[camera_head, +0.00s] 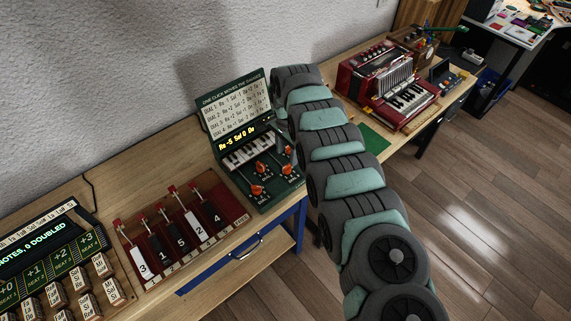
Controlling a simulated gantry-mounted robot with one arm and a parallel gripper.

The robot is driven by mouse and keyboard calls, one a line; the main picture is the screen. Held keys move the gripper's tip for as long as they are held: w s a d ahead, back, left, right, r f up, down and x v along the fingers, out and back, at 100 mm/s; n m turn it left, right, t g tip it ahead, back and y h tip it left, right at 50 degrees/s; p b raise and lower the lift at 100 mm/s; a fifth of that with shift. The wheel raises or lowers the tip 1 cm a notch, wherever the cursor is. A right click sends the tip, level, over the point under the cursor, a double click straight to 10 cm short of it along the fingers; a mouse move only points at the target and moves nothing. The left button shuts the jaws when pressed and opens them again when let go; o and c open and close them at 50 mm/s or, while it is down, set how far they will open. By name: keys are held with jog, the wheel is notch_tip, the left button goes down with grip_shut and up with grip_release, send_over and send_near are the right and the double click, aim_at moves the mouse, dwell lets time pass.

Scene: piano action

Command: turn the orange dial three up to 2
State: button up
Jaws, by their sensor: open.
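A dark green box (262,200) with a raised lid stands on the wooden bench, left of my arm. Its lid carries a white card (236,108) with lines for several dials and a black display with yellow text, partly legible as "Re -5 Sol 0". My arm passes close along the box's right side. My gripper does not show.
A dark red rack (185,225) with numbered levers stands left of the box, and a note-block console (60,262) is further left. A red accordion (385,85) lies on the bench beyond my arm. A blue drawer (240,262) is under the bench.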

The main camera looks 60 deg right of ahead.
aim_at(287, 166)
notch_tip(287, 166, down, 7)
jog(key=shift+r+b, duration=0.2)
jog(key=shift+b, duration=0.95)
grip_shut()
